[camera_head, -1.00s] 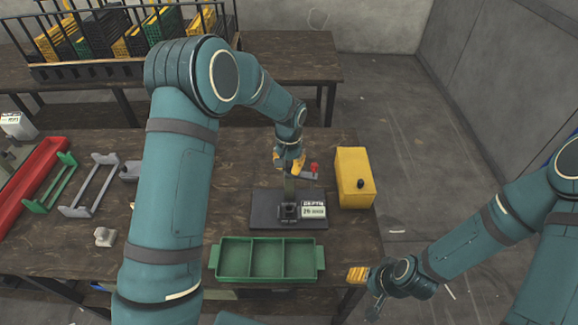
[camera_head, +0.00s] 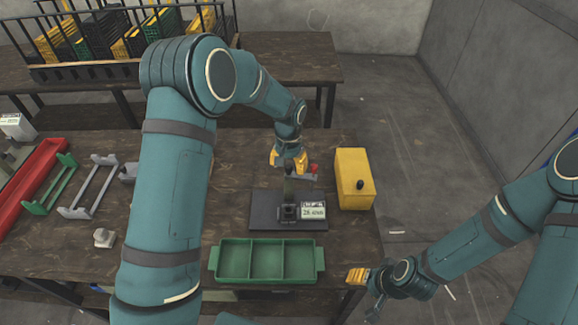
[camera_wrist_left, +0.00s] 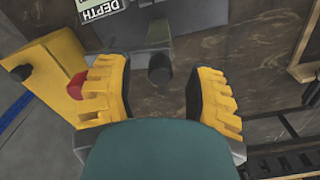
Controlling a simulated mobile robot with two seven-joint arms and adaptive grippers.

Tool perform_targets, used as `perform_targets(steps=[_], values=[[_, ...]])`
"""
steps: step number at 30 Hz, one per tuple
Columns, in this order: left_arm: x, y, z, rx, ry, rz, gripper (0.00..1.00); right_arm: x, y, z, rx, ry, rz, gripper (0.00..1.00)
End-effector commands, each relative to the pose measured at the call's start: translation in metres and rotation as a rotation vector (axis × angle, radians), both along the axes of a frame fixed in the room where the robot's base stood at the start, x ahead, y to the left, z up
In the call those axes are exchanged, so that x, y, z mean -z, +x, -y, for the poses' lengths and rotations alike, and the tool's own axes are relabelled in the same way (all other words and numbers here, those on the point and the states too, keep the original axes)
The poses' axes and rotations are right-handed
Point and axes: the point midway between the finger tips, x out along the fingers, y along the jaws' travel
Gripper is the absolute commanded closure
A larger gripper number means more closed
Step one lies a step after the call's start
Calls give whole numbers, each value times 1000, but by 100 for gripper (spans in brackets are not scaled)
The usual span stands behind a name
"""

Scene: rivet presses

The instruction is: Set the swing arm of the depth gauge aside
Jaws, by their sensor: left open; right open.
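The depth gauge (camera_head: 262,211) stands on the table with a dark base plate, a dark post and a small white display (camera_head: 313,211). Its grey swing arm (camera_head: 306,177) lies behind the base, with a red knob (camera_head: 314,168) at the right. My left gripper (camera_head: 287,164) is open above the swing arm area and partly hides it. In the left wrist view, a dark round stub (camera_wrist_left: 159,76) shows between the spread yellow fingers, with no visible grip on it. The red knob sits beside the left finger. My right gripper (camera_head: 357,276) is open at the table's right front corner.
A yellow box (camera_head: 353,180) with a black knob stands just right of the gauge. A green three-compartment tray (camera_head: 322,262) is in front. Grey and green brackets and a red channel (camera_head: 30,185) lie at the left. A rack of crates stands on the back table.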

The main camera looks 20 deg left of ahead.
Motion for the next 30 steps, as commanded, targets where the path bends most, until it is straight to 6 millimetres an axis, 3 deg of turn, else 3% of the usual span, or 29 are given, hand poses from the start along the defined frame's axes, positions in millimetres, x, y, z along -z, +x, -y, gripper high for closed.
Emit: perform_targets(steps=[15, 21, 30], values=[[-95, 1, 1, 0, -2, 4, 46, 0, 0, 0, 0, 0, 0, 46], [-109, 0, 1, 0, -1, 1, 46, 0, 0, 0, 0, 0, 0, 46], [-111, 0, 1, 1, -1, 0, 46, 0, 0, 0, 0, 0, 0, 46]])
